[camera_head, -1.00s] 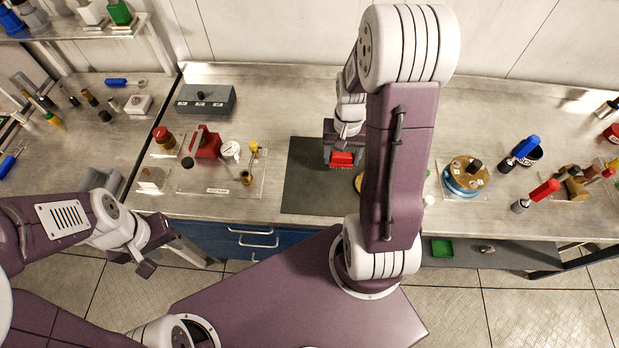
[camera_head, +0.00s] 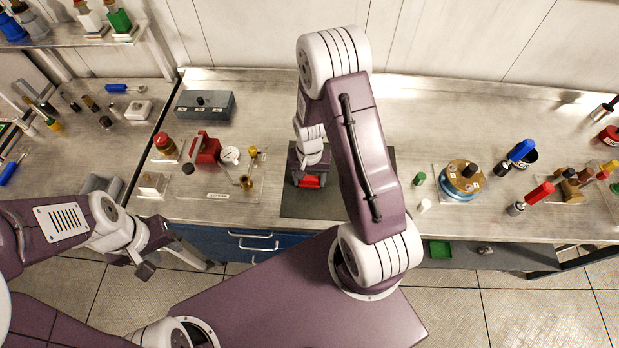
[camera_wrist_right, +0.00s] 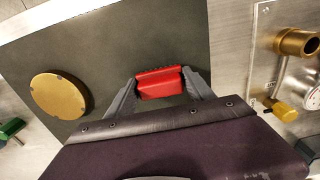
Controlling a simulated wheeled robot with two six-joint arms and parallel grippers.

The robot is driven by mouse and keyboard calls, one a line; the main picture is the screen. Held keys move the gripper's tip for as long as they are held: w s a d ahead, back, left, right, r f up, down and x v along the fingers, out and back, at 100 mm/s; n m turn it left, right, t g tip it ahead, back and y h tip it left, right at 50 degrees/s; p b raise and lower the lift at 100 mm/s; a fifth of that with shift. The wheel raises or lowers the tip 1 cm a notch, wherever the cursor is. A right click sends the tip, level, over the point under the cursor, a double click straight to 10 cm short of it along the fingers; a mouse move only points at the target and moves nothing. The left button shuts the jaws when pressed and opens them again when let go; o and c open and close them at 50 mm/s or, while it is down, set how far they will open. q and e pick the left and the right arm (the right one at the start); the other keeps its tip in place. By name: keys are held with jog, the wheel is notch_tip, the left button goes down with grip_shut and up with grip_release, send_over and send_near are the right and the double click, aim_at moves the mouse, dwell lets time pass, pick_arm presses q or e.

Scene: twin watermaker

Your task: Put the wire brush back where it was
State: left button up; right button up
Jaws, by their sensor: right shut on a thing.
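The wire brush is a red block with a thin dark toothed edge. My right gripper (camera_head: 309,178) is shut on it, over the dark mat (camera_head: 300,208). In the right wrist view the brush (camera_wrist_right: 160,84) sits between the two fingers of the right gripper (camera_wrist_right: 158,90). I cannot tell whether the brush touches the mat. My left gripper (camera_head: 158,253) is open and empty in front of the bench's left part, away from the brush.
A brass disc (camera_wrist_right: 59,95) lies on the mat, hidden by my arm in the head view. Left of the mat stands a plate with a red block (camera_head: 206,148), a gauge and brass fittings. To the right are a green cap (camera_head: 419,178) and a blue-and-brass round part (camera_head: 462,182).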

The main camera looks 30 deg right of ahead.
jog(key=shift+f, duration=0.1)
jog(key=o, duration=1.6)
